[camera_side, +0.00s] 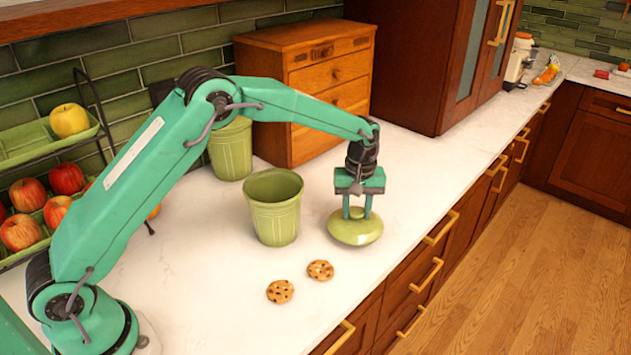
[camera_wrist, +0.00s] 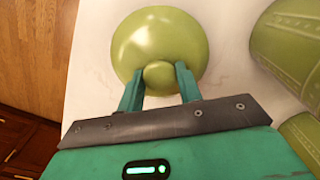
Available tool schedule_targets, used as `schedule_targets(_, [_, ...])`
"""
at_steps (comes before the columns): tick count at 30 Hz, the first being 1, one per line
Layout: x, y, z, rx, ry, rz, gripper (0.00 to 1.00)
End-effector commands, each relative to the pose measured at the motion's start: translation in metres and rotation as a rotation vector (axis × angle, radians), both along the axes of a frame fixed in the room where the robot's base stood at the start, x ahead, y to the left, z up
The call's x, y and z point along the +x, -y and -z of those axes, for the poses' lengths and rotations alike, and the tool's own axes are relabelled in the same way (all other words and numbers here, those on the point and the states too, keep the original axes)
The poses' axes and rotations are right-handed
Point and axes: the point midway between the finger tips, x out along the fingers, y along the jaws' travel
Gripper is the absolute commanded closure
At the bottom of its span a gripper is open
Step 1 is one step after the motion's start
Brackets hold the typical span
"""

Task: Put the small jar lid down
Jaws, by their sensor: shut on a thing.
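The small jar lid (camera_side: 356,230) is a round green lid with a knob on top, at or just above the white counter near its front edge. I cannot tell whether its underside touches the counter. My gripper (camera_side: 357,211) points straight down and is shut on the lid's knob. In the wrist view the lid (camera_wrist: 160,45) fills the top middle, and my gripper's fingers (camera_wrist: 158,80) stand on both sides of the knob. A green jar (camera_side: 275,212) stands upright and uncovered just left of the lid.
A second green jar (camera_side: 231,150) stands behind, next to a wooden drawer box (camera_side: 310,85). Two cookies (camera_side: 320,270) lie in front of the lid. A fruit rack (camera_side: 45,150) is at the left. The white counter (camera_side: 200,270) is clear at the front left, and its front edge drops to the floor.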

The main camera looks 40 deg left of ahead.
Motion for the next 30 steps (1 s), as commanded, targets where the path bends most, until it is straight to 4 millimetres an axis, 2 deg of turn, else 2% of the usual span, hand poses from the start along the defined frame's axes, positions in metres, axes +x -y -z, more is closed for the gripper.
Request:
schedule_targets(5, [0.0,0.0,0.014,0.0,0.0,0.0,1.0])
schedule_targets(18, [0.0,0.0,0.018,-0.001,0.002,0.0,1.0])
schedule_targets(19, [0.0,0.0,0.018,0.0,0.001,0.0,0.59])
schedule_targets(21, [0.0,0.0,0.018,0.0,0.001,0.0,0.45])
schedule_targets(30, [0.0,0.0,0.017,0.0,0.001,0.0,0.43])
